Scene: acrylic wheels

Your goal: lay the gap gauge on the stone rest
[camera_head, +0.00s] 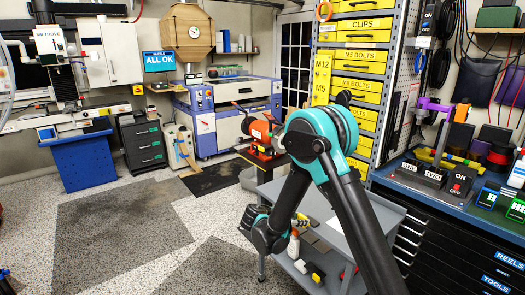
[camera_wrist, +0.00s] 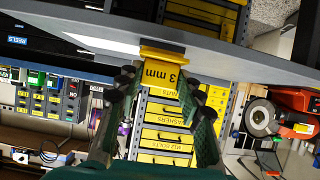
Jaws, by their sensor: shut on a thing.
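The gap gauge (camera_wrist: 160,74) is a yellow piece marked "3 mm", with a wider flange at one end. In the wrist view my gripper (camera_wrist: 158,84) is shut on it, one dark green finger on each side. The flange shows against the edge of a grey shelf or cart surface; I cannot tell whether they touch. An orange-red bench grinder (camera_head: 258,132) stands beyond my arm in the head view. It also shows at the right of the wrist view (camera_wrist: 287,104), with a round wheel. I cannot make out the stone rest clearly. The gauge is not clear in the head view.
A grey cart (camera_head: 382,222) stands beside my arm, with a white bottle (camera_head: 294,245) and small items lower down. A drawer rack (camera_head: 358,55) rises behind. A blue-topped workbench (camera_head: 448,197) stands at right. Speckled floor (camera_head: 205,210) is open at left.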

